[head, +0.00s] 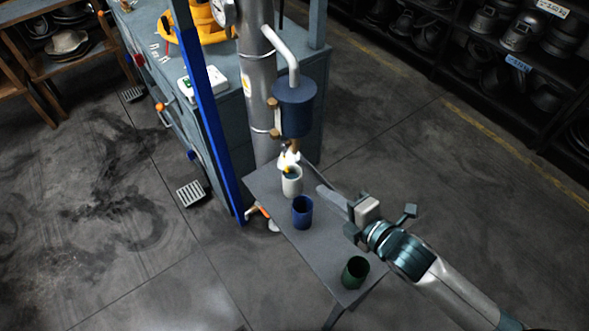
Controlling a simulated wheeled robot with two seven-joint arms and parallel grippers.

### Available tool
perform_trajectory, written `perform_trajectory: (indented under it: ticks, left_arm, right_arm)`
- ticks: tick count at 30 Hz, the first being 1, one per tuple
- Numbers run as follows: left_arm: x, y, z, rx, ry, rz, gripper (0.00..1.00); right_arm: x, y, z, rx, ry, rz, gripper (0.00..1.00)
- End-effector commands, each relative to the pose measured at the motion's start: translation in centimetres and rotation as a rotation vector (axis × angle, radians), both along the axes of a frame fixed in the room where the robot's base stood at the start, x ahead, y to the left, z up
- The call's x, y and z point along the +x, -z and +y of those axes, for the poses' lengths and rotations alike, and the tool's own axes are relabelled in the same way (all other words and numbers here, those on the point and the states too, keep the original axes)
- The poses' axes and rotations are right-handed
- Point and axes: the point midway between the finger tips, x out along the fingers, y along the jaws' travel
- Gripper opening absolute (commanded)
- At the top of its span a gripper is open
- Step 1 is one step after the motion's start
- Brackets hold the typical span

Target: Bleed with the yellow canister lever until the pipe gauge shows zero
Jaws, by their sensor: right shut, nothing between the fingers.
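The dark blue canister (295,108) hangs on the grey vertical pipe (257,90), joined to it by a bent pipe at the top. Under the canister is a small valve with a yellow part (288,170), partly lost against a whitish patch; its exact lever position is too small to tell. The pipe gauge (222,12) is cut by the top edge and its reading cannot be made out. My right gripper (322,190) is shut and empty, right of the white cup and below the canister, apart from the yellow part. My left gripper is not in view.
A narrow grey bench (322,250) holds a white cup (292,187) below the valve, a blue cup (302,213) and a green cup (355,272). A blue post (205,110) stands left of the pipe. Shelves fill the upper right; floor left is mostly clear.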

Motion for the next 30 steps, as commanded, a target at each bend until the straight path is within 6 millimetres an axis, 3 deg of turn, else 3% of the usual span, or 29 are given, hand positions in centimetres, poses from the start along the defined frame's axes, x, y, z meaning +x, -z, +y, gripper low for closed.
perform_trajectory:
  ticks: [8, 22, 30]
  left_arm:
    - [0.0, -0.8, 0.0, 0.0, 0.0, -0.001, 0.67]
    - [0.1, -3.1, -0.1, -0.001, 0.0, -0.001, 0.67]
    - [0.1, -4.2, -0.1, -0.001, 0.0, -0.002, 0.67]
  right_arm:
    - [1.7, 0.5, 1.2, 0.004, 0.001, 0.001, 0.0]
    - [7.6, 2.9, 5.5, 0.003, 0.001, 0.001, 0.0]
    - [9.8, 4.0, 7.2, 0.002, 0.0, 0.0, 0.0]
